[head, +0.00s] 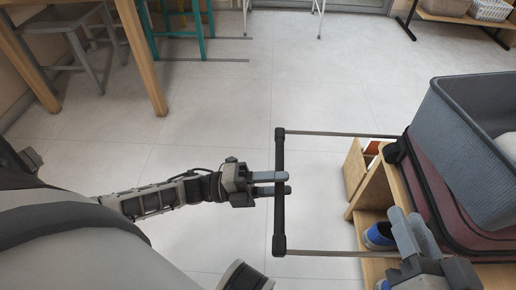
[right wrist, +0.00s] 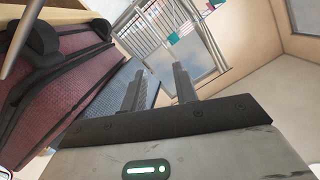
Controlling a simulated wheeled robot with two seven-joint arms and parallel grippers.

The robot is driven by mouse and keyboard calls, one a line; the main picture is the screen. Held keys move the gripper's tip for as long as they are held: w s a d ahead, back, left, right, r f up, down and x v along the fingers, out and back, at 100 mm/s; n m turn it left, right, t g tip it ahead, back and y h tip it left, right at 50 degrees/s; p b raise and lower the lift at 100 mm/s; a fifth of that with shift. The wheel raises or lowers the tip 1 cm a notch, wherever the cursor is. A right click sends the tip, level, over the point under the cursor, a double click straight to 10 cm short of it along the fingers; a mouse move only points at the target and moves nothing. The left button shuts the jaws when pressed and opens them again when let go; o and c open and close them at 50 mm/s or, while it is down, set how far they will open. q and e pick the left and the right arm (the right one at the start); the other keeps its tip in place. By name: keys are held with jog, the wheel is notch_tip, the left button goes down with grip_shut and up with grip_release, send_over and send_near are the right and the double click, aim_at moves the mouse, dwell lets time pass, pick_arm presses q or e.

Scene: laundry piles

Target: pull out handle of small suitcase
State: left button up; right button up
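The small maroon suitcase (head: 428,187) lies on a wooden shelf at the right of the head view. Its pull handle is drawn out to the left on two thin metal rods and ends in a black grip bar (head: 279,222). My left gripper (head: 286,183) is at the middle of the bar, its fingers close together and across it; it looks shut on the bar. My right gripper (head: 408,218) is open and empty beside the suitcase's near side. The right wrist view shows its two fingers apart, with the suitcase (right wrist: 50,90) and part of a rod (right wrist: 22,38) at the left.
A grey-blue basket (head: 452,150) rests on top of the suitcase. Blue shoes (head: 379,236) sit on the wooden shelf (head: 372,190) beneath. A wooden table leg (head: 140,55) and stools (head: 82,45) stand at the upper left. The tiled floor (head: 225,105) between is clear.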

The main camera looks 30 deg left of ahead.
pick_arm(q)
jog(key=v, duration=1.6)
jog(key=shift+p, duration=0.35)
pick_arm(e)
jog(key=shift+s+d+f, duration=0.1)
jog(key=shift+f, duration=0.2)
jog(key=shift+r, duration=0.2)
